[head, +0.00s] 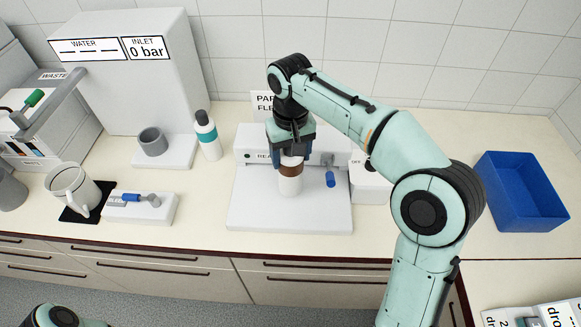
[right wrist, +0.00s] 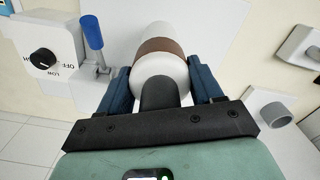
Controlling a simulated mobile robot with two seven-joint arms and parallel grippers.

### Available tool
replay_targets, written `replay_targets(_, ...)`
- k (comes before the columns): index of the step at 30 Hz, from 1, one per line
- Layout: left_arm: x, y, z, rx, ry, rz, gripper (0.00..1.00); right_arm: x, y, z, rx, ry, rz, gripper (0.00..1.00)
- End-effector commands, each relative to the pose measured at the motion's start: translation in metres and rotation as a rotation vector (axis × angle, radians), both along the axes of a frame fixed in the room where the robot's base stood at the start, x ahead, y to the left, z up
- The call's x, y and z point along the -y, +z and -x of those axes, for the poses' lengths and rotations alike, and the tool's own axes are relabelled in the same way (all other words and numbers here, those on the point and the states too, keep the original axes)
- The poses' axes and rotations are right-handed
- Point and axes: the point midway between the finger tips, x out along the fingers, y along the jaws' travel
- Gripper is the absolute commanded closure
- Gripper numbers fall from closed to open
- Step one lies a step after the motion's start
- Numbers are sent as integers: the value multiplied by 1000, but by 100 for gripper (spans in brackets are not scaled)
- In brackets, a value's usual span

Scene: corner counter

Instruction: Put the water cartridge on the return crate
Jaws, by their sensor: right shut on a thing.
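A white cylindrical cartridge (head: 290,184) with a brown band is upright on the white base of a device at the middle of the counter. My right gripper (head: 291,157) comes down over its top and is shut on it. In the right wrist view, the blue fingers of the gripper (right wrist: 161,80) lie on both sides of the cartridge (right wrist: 166,50). Whether its bottom touches the base is hard to tell. A blue open crate (head: 520,197), seemingly empty, stands on the counter at the far right. My left gripper is out of view.
The device base (head: 252,212) has a blue-handled lever (head: 330,179) right of the cartridge. A teal-banded bottle (head: 208,137), a grey cup (head: 153,142) and a white mug (head: 72,188) stand to the left. My right arm crosses between device and crate.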

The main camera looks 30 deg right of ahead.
Motion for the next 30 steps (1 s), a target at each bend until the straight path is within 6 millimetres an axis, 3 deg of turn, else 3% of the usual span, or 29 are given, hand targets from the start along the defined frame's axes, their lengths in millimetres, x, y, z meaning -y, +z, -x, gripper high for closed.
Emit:
replay_targets(10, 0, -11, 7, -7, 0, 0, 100, 0, -41, 1, -1, 0, 1, 100)
replay_targets(22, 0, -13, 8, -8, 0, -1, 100, 0, -45, 0, 2, 0, -1, 100)
replay_targets(23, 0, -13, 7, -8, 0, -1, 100, 0, -46, 0, 1, 0, 0, 28)
replay_targets(24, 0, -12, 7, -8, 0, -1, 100, 0, -45, 0, 1, 0, 0, 15)
replay_targets(25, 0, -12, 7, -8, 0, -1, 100, 0, -45, 0, 1, 0, 0, 9)
replay_targets(30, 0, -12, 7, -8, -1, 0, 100, 0, -45, 0, 0, 0, 0, 9)
